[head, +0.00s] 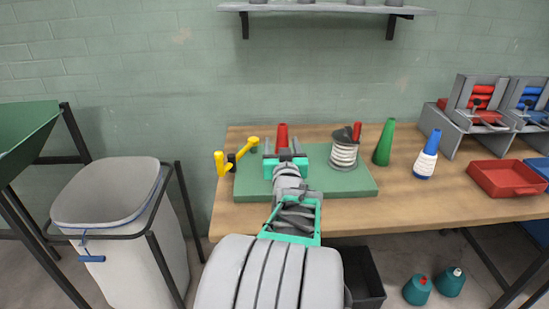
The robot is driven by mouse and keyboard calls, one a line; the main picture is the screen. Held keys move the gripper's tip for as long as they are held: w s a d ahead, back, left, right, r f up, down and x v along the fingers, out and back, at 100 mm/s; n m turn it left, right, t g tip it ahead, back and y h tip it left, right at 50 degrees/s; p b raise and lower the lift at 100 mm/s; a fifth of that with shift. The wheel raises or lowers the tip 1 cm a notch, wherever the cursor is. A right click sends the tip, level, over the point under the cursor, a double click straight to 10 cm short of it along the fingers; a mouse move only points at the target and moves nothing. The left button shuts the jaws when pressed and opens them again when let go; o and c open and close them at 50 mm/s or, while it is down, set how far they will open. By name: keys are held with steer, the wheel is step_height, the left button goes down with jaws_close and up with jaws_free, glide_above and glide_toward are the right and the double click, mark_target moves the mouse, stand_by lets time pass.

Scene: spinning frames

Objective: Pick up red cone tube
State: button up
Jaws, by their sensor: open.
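A red cone tube (282,133) stands upright over the green board on the table. Its lower part is hidden behind my gripper (283,146). My gripper is open and points away from me. Its two grey fingers show on either side of the cone in the picture. I cannot tell whether they touch it or how far in front of it they are.
A white wound spool (344,154) stands on the green board (345,185), with a small red piece (357,131) behind it. Yellow handles (220,163) are left. A green cone (384,143), blue-topped spool (427,158) and red tray (505,178) are right.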

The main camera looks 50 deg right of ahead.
steer(key=x, duration=0.7)
steer(key=shift+s+d, duration=0.15)
jaws_close()
stand_by(0.5)
